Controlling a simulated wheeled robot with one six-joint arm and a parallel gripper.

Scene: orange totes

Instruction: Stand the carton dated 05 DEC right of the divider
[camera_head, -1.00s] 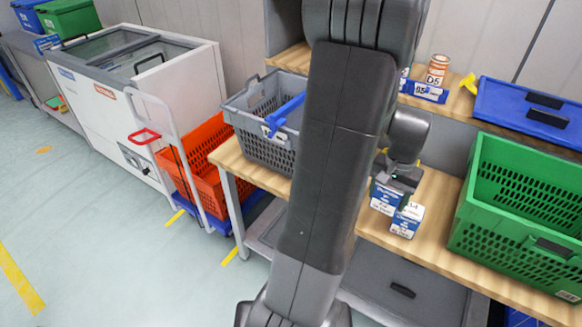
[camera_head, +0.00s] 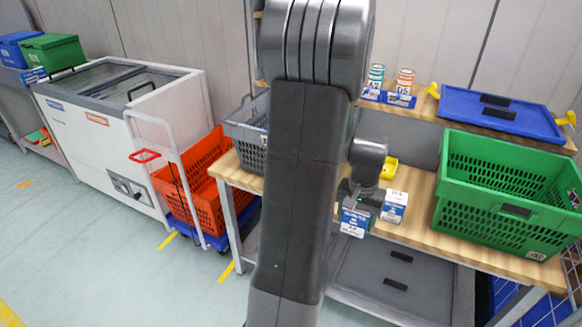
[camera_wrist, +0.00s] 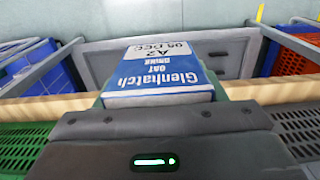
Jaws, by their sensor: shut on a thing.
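My gripper (camera_head: 360,194) is shut on a blue and white carton (camera_head: 354,221), held at the front edge of the wooden bench. In the wrist view this carton (camera_wrist: 160,75) reads Glenhatch Oat Drink, A2, 05 DEC, with its print upside down. A second blue and white carton (camera_head: 394,207) stands on the bench just right of the held one; its date is too small to read. The divider cannot be seen now.
A green crate (camera_head: 490,209) stands on the bench at right. A yellow object (camera_head: 390,168) lies behind the cartons. An orange crate (camera_head: 200,200) sits on a trolley at left.

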